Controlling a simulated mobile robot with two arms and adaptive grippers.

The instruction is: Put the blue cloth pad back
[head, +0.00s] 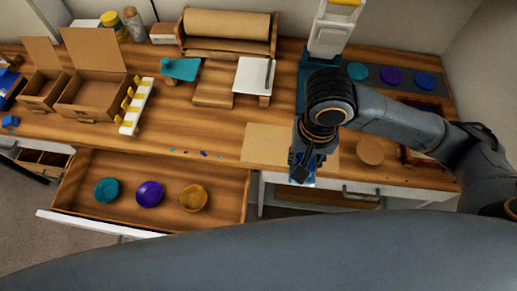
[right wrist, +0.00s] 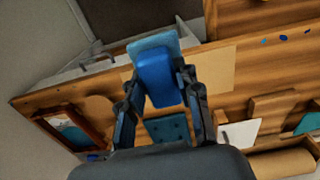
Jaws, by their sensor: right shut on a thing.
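The blue cloth pad (right wrist: 158,68) is a darker blue block with a light blue face at its far end. My right gripper (right wrist: 160,84) is shut on it, one finger on each side. In the head view my right gripper (head: 306,160) points down at the counter's front edge, and a little of the pad (head: 301,181) shows below the fingers. The pad is near the brown paper sheet (head: 262,143). Whether it touches anything below is hidden. My left gripper is not in view.
An open drawer (head: 100,157) at left holds teal, purple and amber bowls. Another drawer front with a handle (head: 362,196) is at right below the counter. A white rack (head: 135,106), cardboard boxes (head: 92,92) and a white scale-like machine (head: 328,38) stand on the counter (head: 225,125).

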